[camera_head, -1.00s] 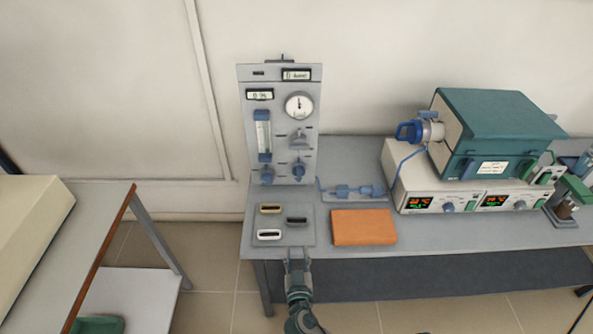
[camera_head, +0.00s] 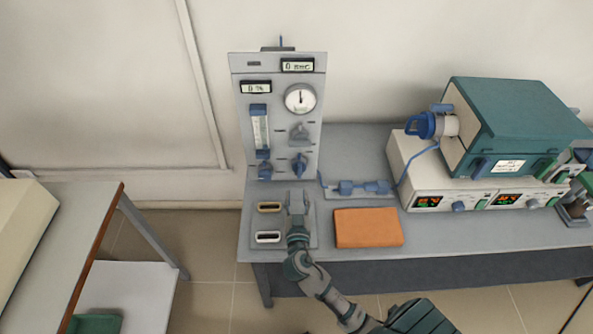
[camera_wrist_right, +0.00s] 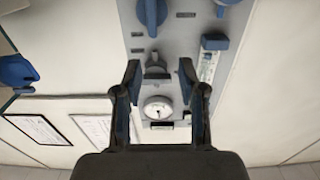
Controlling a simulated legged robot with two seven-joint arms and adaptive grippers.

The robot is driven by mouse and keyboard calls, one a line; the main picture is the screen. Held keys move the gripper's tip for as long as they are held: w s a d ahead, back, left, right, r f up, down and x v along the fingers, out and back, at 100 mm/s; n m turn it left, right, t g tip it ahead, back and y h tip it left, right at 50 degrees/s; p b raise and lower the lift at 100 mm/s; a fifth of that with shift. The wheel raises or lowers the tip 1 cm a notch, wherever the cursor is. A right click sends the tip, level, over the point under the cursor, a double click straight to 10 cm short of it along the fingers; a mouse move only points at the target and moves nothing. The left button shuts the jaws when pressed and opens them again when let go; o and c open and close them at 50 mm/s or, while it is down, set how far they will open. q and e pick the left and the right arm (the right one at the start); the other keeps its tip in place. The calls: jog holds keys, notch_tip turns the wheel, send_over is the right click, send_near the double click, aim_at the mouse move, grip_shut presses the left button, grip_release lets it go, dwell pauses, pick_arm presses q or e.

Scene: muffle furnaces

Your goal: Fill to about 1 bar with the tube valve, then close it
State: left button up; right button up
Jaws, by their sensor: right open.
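The grey gas panel (camera_head: 282,110) stands upright at the bench's back left. It carries a round white gauge (camera_head: 300,98) with its needle pointing up, a grey knob (camera_head: 300,134), and blue knobs (camera_head: 299,164) below. Blue tube fittings (camera_head: 364,187), perhaps including the tube valve, lie on a plate right of the panel. My right gripper (camera_head: 297,196) is open and empty, in front of the panel's lower part. In the right wrist view the gripper (camera_wrist_right: 160,76) frames the grey knob (camera_wrist_right: 155,66) and gauge (camera_wrist_right: 158,107), apparently at a distance. My left gripper is not in view.
A teal furnace (camera_head: 515,125) stands on control units at the right, with a blue-handled fitting facing left. An orange block (camera_head: 368,227) lies right of my gripper. A plate with slotted handles (camera_head: 268,237) lies under it. A side table (camera_head: 80,230) stands left across a gap.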

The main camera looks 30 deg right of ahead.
aim_at(299, 168)
jog(key=x, duration=0.3)
jog(key=d+x, duration=0.1)
jog(key=x, duration=0.2)
jog(key=s+d+x, duration=0.1)
jog(key=x, duration=0.3)
jog(key=shift+d+f, duration=0.1)
jog(key=shift+f, duration=0.25)
jog(key=shift+w+r, duration=0.1)
jog(key=shift+w, duration=0.45)
jog(key=shift+a+r, duration=0.2)
jog(key=shift+a, duration=0.55)
jog(key=shift+d+f, duration=0.1)
jog(key=shift+d, duration=0.3)
jog(key=c, duration=0.6)
jog(key=shift+d+f, duration=0.1)
jog(key=shift+d, duration=0.3)
grip_shut()
jog(key=shift+a, duration=0.1)
